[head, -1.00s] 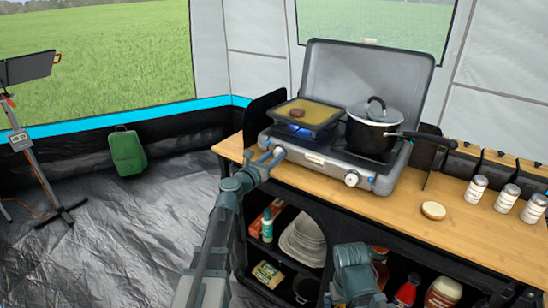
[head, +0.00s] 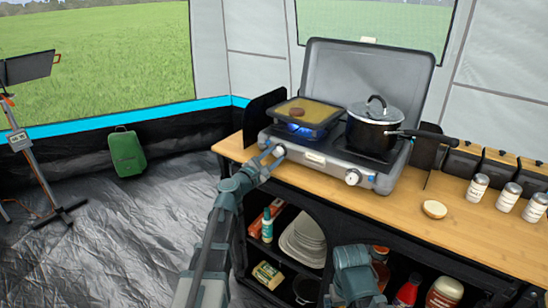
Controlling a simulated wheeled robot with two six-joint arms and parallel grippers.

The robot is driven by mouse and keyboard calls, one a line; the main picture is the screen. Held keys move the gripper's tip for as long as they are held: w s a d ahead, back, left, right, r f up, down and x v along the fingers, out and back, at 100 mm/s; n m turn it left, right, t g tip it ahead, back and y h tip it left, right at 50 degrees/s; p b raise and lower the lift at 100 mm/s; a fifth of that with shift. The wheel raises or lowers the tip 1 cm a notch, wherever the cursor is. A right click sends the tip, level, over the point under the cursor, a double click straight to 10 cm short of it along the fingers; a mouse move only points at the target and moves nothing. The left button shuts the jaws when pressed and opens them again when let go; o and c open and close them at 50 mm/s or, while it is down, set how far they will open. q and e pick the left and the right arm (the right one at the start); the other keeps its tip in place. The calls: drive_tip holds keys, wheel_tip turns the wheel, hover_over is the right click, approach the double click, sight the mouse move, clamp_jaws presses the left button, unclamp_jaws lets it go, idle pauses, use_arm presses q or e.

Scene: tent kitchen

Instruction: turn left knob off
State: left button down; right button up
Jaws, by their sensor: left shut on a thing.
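The camping stove (head: 325,160) stands on the wooden counter with its lid up. A blue flame (head: 302,131) burns under the square griddle pan (head: 307,112) on the left burner. My left gripper (head: 271,154) is at the left front of the stove, shut on the left knob (head: 279,151), which is mostly hidden by the fingers. The right knob (head: 353,177) shows clear on the stove's front. My right arm shows low in the middle, but its gripper cannot be made out.
A lidded black pot (head: 373,128) sits on the right burner, its handle pointing right. A round bun-like item (head: 434,209) and several jars (head: 507,196) stand on the counter (head: 395,213) to the right. Shelves below hold plates (head: 303,240) and bottles.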

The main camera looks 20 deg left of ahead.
use_arm(q)
drive_tip(key=m, duration=0.4)
drive_tip(key=shift+m, duration=0.4)
drive_tip(key=m, duration=0.5)
drive_tip(key=shift+f+h, duration=0.1)
drive_tip(key=shift+h, duration=0.3)
drive_tip(key=shift+c, duration=2.2)
unclamp_jaws()
